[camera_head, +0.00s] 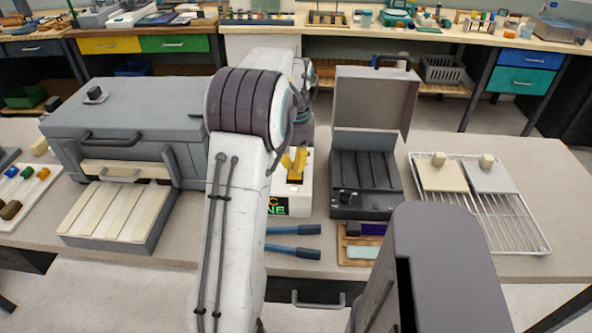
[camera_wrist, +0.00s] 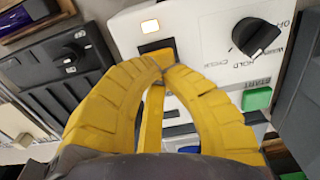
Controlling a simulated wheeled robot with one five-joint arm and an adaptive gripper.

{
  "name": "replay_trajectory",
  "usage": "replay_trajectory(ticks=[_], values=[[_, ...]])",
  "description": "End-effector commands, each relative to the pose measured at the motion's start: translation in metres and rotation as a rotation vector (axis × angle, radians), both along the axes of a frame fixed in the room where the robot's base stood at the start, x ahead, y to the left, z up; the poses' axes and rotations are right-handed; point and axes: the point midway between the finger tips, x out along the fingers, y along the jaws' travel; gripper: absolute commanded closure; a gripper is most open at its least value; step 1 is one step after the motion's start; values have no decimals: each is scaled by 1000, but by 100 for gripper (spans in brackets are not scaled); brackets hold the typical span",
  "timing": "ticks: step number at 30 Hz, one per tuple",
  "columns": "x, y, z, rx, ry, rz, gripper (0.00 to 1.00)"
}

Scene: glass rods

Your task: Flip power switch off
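A white control box (camera_head: 292,202) stands mid-table, partly hidden behind my arm; its panel (camera_wrist: 205,20) fills the upper right of the wrist view. On the panel are a black rotary knob (camera_wrist: 256,36) with OFF and HOLD labels, a green START button (camera_wrist: 257,98), a small lit lamp (camera_wrist: 150,26) and an amber switch-like piece (camera_wrist: 155,50). My yellow gripper (camera_wrist: 165,68) is over the panel, its fingertips together right at the amber piece and partly covering it. I cannot tell whether they touch it or which way it is set. In the head view my gripper (camera_head: 296,160) shows above the box.
An open grey case (camera_head: 366,205) stands close right of the box. A wire rack (camera_head: 500,215) with two plates is farther right. A grey chest (camera_head: 130,110) with an open drawer is at left. Blue-handled tools (camera_head: 292,251) lie near the front edge.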

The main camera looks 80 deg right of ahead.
Motion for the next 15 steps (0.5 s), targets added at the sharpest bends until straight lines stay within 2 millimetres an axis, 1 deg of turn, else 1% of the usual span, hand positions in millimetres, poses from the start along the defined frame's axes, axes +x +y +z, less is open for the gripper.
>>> replay_trajectory(ticks=[15], values=[[0,0,-8,0,0,0,100]])
